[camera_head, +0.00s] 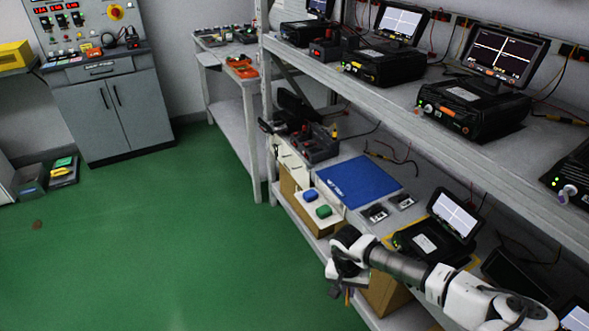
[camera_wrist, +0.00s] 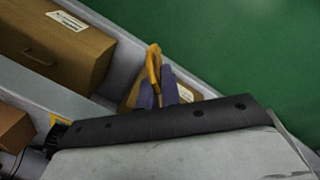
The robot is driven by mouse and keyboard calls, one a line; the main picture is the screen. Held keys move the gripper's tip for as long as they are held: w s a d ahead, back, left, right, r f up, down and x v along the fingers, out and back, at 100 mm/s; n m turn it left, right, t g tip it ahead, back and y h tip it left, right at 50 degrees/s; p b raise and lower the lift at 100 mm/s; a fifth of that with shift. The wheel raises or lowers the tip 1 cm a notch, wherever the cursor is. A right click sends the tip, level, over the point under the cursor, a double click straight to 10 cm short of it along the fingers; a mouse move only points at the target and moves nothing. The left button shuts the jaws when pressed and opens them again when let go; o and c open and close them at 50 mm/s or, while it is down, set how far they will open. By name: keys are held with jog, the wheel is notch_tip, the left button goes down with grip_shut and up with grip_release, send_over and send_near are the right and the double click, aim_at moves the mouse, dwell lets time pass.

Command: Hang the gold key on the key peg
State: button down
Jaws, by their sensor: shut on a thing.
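The gold key (camera_wrist: 153,66) shows in the wrist view as a yellow-gold loop between the bluish fingers of my gripper (camera_wrist: 160,92). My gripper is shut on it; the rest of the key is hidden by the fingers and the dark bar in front. In the head view, my gripper (camera_head: 345,286) hangs at the front edge of the lower shelf, pointing down, and a small orange-gold bit (camera_head: 347,298) shows below it. I cannot make out the key peg in either view.
The lower shelf holds a blue mat (camera_head: 358,182), green and blue buttons (camera_head: 316,203) and a black test unit (camera_head: 428,242) beside my arm. Brown boxes (camera_wrist: 55,40) stand below. The upper shelf (camera_head: 380,92) overhangs.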

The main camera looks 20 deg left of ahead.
dwell(0.3)
jog(key=f, duration=0.1)
jog(key=s+f, duration=0.1)
jog(key=f, duration=0.2)
jog(key=shift+s+f, duration=0.25)
